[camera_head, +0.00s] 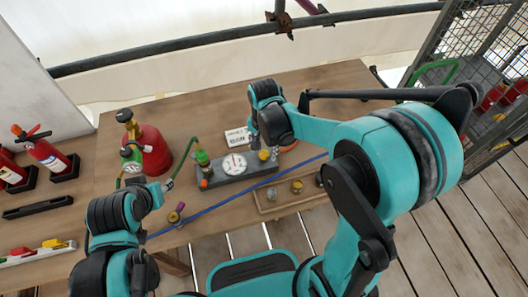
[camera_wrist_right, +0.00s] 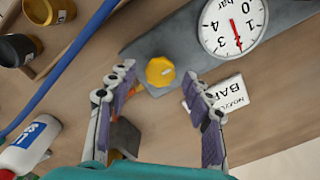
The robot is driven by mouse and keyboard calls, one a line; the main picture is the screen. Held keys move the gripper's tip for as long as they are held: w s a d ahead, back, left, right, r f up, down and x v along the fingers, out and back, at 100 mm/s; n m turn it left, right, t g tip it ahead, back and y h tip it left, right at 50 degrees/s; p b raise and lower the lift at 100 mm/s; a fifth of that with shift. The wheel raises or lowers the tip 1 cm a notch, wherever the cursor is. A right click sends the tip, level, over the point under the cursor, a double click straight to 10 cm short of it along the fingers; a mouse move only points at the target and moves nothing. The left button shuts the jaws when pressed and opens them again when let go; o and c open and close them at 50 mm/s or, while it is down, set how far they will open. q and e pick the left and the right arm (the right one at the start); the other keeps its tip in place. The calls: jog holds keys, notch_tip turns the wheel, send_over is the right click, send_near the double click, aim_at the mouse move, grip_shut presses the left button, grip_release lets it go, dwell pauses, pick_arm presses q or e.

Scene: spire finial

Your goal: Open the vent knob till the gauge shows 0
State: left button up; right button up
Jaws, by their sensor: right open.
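The yellow vent knob (camera_wrist_right: 160,71) sits on the dark grey block, with a pale mark on its right side. In the head view the knob (camera_head: 264,155) is just below my right gripper (camera_head: 261,146). In the right wrist view my right gripper (camera_wrist_right: 160,98) is open, its two fingers apart on either side below the knob, not closed on it. The round white gauge (camera_wrist_right: 233,20) has a red needle pointing down in the wrist view; I cannot read its value surely. The gauge also shows in the head view (camera_head: 233,164). My left arm is at the lower left; its fingers are unclear.
A white label card (camera_wrist_right: 218,95) lies beside the block. A red cylinder (camera_head: 151,150) with a green hose stands left. A wooden tray (camera_head: 290,204) with small brass parts is at the front right. A blue hose (camera_head: 225,208) crosses the table.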

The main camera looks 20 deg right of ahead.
jog(key=shift+f, duration=0.3)
jog(key=c, duration=1.2)
jog(key=shift+o, duration=0.2)
jog(key=n, duration=0.6)
jog(key=shift+n+p, duration=0.3)
jog(key=n, duration=0.5)
jog(key=shift+n, duration=0.4)
